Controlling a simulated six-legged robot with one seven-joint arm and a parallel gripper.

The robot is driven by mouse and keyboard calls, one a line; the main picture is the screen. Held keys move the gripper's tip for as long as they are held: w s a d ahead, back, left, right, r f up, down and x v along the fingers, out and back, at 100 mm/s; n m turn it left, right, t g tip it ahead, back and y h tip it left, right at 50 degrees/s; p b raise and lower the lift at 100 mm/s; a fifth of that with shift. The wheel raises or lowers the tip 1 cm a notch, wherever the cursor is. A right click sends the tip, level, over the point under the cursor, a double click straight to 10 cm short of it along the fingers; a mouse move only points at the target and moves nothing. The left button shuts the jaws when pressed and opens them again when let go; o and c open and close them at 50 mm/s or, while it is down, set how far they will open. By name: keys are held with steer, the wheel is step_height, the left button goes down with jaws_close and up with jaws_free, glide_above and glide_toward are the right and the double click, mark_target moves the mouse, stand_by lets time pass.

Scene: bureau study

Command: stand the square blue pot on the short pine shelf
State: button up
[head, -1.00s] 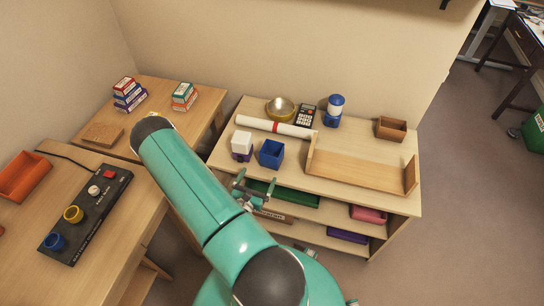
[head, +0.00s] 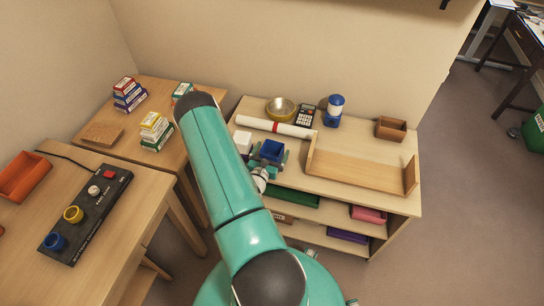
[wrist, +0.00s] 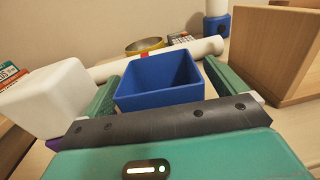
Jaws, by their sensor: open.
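The square blue pot (head: 271,150) stands upright on the top of the low wooden cabinet; it also shows in the wrist view (wrist: 158,88), open end up. My gripper (head: 268,160) is open, with one green finger on each side of the pot; in the wrist view (wrist: 160,95) the fingers flank it, and I cannot tell whether either touches it. The short pine shelf (head: 360,172), a low board with upright ends, stands on the same cabinet top to the right of the pot. Its near end (wrist: 270,50) shows at the right in the wrist view. The shelf board is bare.
A white block (head: 243,142) is close left of the pot. Behind lie a white paper roll (head: 275,127), a bowl (head: 281,109), a calculator (head: 304,115) and a blue-white jar (head: 334,111). A brown box (head: 391,128) stands behind the shelf.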

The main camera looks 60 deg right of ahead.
steer(key=shift+d, duration=0.35)
steer(key=c, duration=1.2)
